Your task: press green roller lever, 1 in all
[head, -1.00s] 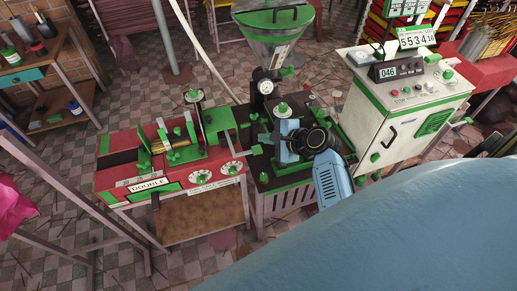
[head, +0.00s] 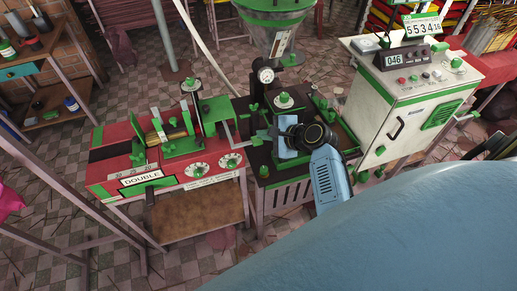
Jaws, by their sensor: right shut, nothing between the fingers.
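The red extruder machine (head: 110,178) with green trim stands left of centre in the head view, marked DOUBLE on its front. On its top are a brass roller (head: 178,136) and upright green levers (head: 138,153) beside it; I cannot tell which is the roller lever. My right gripper (head: 267,137) reaches from the right over the dark machine top, pointing left toward the red machine. It is shut and empty, apart from the levers by the roller. The black wrist hides part of the dark machine. My left gripper is out of view.
A pressure gauge (head: 265,76) on a post and a green-rimmed hopper (head: 277,40) stand behind my right gripper. A white control cabinet (head: 408,118) stands to the right. A wooden shelf (head: 50,118) is at the far left.

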